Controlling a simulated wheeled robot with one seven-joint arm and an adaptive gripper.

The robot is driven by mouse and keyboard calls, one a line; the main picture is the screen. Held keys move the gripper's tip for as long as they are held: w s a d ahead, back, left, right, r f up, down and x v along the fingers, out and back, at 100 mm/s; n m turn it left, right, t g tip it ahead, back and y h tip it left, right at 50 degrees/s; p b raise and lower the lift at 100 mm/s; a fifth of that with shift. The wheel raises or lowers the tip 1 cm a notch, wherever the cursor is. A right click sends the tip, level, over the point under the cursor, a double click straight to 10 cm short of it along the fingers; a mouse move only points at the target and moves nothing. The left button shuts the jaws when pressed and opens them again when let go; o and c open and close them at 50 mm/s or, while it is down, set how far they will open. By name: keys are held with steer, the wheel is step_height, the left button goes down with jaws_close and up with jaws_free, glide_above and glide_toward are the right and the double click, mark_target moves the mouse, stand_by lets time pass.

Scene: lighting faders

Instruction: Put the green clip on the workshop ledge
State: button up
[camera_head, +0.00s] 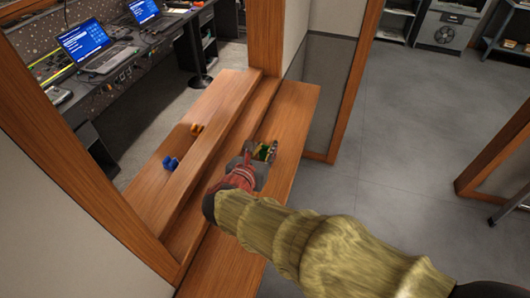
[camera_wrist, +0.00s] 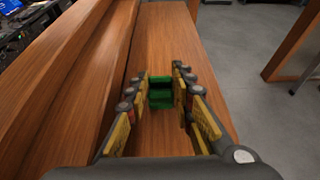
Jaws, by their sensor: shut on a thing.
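The green clip (camera_wrist: 160,97) is between the two yellow-padded fingers of my gripper (camera_wrist: 161,84), which is shut on it. In the head view only a little of the clip's green (camera_head: 262,150) shows between the fingers. My gripper is over the near wooden board (camera_head: 293,112) of the opening. I cannot tell whether the clip touches this board or is just above it.
A blue clip (camera_head: 171,163) and an orange clip (camera_head: 197,129) sit on the workshop-side ledge, with bare wood around them. A wooden post (camera_head: 266,40) rises at the far end of the opening. Laptops (camera_head: 95,48) stand on a desk beyond.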

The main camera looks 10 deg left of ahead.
steer(key=shift+f, duration=0.3)
steer(key=shift+f, duration=0.15)
steer(key=o, duration=0.8)
steer(key=shift+o, duration=0.7)
steer(key=shift+s+r, duration=0.2)
steer(key=shift+r, duration=0.15)
steer(key=p+v, duration=0.3)
steer(key=v, duration=0.8)
steer(key=shift+s, duration=0.3)
